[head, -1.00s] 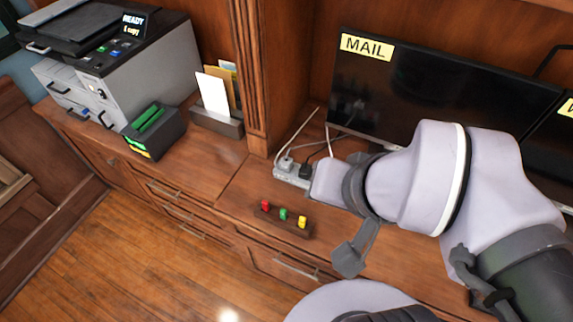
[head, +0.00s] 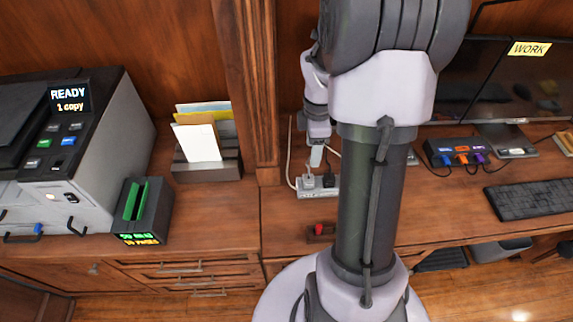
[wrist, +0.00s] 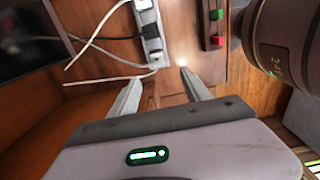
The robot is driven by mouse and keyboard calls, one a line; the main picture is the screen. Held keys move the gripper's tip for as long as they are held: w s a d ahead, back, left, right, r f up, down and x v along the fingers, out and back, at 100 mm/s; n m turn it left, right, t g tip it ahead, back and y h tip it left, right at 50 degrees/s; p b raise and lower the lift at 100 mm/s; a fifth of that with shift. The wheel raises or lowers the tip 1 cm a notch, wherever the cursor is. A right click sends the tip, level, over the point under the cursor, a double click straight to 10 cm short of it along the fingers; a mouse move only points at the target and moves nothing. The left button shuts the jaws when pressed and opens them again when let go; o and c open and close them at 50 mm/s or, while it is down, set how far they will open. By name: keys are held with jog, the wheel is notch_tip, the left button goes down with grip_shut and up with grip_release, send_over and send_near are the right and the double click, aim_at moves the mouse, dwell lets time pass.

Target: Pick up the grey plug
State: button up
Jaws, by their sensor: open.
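The grey plug (head: 309,181) stands in the left part of a white power strip (head: 304,194) on the desk, close to the wall. A second, darker plug (head: 328,181) sits just right of it. My gripper (head: 316,158) points down just above the plugs in the head view, partly covering the space behind them. In the wrist view my gripper (wrist: 160,76) is open and empty. Its fingertips are near the end of the power strip (wrist: 153,37); I cannot clearly tell the grey plug apart there.
White cords and a black cord run beside the strip. A dark block with a red button (head: 320,230) is in front, partly behind my arm. A wooden pillar (head: 255,95) and letter holder (head: 207,168) stand left. Monitors (head: 520,85) and keyboard (head: 540,200) are right.

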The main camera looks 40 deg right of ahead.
jog(key=b, duration=0.3)
send_over(309, 178)
jog(key=f, duration=0.8)
jog(key=shift+s+a+f, duration=0.1)
jog(key=shift+s+f, duration=0.2)
jog(key=shift+s, duration=0.1)
jog(key=f+b, duration=0.2)
jog(key=f, duration=0.1)
jog(key=w+f+b, duration=0.1)
jog(key=f, duration=0.1)
jog(key=shift+f, duration=0.25)
jog(key=shift+s+r, duration=0.1)
jog(key=shift+r, duration=0.1)
jog(key=shift+c, duration=0.5)
grip_shut()
